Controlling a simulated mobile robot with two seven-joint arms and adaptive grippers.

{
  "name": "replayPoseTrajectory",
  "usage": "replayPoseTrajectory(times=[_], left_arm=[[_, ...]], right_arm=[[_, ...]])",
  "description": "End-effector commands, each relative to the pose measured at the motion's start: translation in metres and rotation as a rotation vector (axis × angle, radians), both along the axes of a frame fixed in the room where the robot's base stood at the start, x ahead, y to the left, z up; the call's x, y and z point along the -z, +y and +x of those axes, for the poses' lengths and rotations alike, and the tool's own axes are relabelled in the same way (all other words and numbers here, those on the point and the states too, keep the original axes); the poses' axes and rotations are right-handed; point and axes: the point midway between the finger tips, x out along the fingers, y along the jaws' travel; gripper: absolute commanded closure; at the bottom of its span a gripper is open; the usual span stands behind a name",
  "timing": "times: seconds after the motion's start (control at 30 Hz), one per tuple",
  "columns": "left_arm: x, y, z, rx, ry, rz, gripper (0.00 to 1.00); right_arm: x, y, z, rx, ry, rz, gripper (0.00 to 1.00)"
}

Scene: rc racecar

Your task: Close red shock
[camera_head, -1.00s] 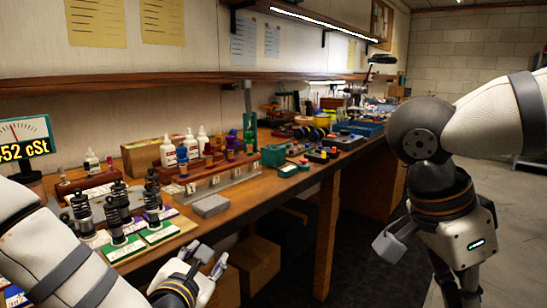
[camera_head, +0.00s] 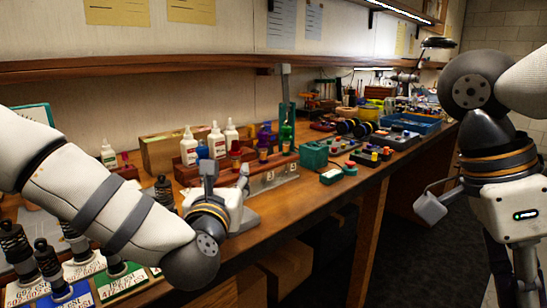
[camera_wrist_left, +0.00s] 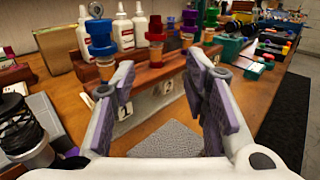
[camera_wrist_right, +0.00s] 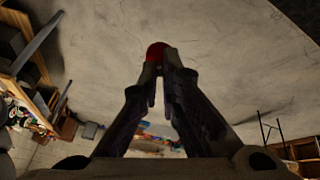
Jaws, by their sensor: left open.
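My left gripper (camera_head: 226,173) is over the bench in front of the cap rack, fingers apart and empty; it also shows in the left wrist view (camera_wrist_left: 161,65). Beyond its fingers stand a blue cap (camera_wrist_left: 100,38), a red cap (camera_wrist_left: 155,28) and a purple cap (camera_wrist_left: 189,20). The red cap (camera_head: 236,148) also shows in the head view. Black-spring shocks (camera_head: 45,262) stand on coloured cards at left, partly behind my left arm; I cannot make out a red one. In the right wrist view a red round thing (camera_wrist_right: 157,52) shows at the nearly joined fingertips of my right gripper (camera_wrist_right: 162,72); whether it is held is unclear.
A grey block (camera_wrist_left: 165,138) lies on the bench below my left gripper. White bottles (camera_head: 215,142) stand behind the rack (camera_head: 273,178). A green box (camera_head: 314,155) and small parts lie to its right. The bench's front edge borders open floor.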

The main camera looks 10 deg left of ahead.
Motion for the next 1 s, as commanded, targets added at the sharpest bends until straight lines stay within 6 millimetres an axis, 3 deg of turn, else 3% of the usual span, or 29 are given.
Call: replayPoseTrajectory(times=[0.4,0.8,1.0], left_arm=[[0.002,0.008,0.062,-0.001,0.002,0.003,0.59],[0.001,0.01,0.07,0.0,0.001,0.003,0.59],[0.003,0.019,0.1,-0.001,0.001,0.005,0.59]], right_arm=[[0.011,0.0,0.002,-0.001,0.019,0.0,1.0],[0.011,0.0,0.002,-0.001,0.019,0.0,1.0],[0.014,0.0,0.003,-0.001,0.025,0.0,1.0]])
